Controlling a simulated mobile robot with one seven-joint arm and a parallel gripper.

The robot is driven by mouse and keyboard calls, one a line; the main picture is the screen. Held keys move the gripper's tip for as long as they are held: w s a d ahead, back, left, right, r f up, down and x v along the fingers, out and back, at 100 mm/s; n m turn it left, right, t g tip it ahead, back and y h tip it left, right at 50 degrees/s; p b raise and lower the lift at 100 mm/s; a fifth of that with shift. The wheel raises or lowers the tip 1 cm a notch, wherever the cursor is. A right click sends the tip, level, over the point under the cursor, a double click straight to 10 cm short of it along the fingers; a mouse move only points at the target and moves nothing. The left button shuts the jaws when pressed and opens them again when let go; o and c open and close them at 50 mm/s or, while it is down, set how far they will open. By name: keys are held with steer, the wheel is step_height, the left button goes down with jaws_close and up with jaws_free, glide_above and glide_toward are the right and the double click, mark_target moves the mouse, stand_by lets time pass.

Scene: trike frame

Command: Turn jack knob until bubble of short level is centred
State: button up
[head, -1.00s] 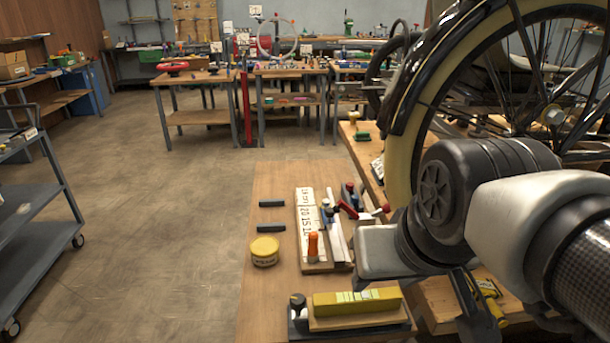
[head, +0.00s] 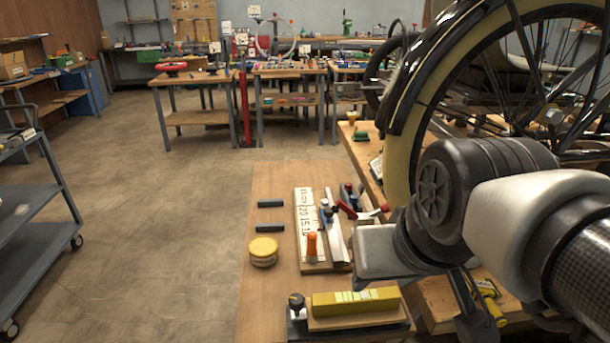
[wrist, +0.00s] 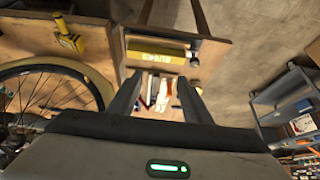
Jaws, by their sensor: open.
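The short yellow level (head: 356,302) lies on a wooden board with a dark base at the near end of the bench. In the wrist view it shows as a yellow bar (wrist: 155,57). Its vial is too small to tell where the bubble is. The dark round jack knob (head: 296,300) stands at the left end of the board; it also shows in the wrist view (wrist: 194,61). My gripper (head: 482,308) is apart from both, to the right of the level. In the wrist view my gripper (wrist: 158,93) has its fingers spread with nothing between them.
A yellow tin (head: 264,251), an orange-handled tool (head: 311,245) and a white marked board (head: 305,212) lie behind the level. A large wheel (head: 405,150) stands at the right, near my arm. A grey cart (head: 40,205) is at the left; the floor between is clear.

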steer(key=m+g+p, duration=0.5)
steer(key=m+g, duration=0.1)
steer(key=m, duration=1.8)
glide_above(297, 299)
steer(key=f, duration=0.1)
step_height(297, 299, down, 17)
steer(key=b, duration=0.4)
steer(key=shift+f, duration=0.15)
steer(key=c, duration=1.1)
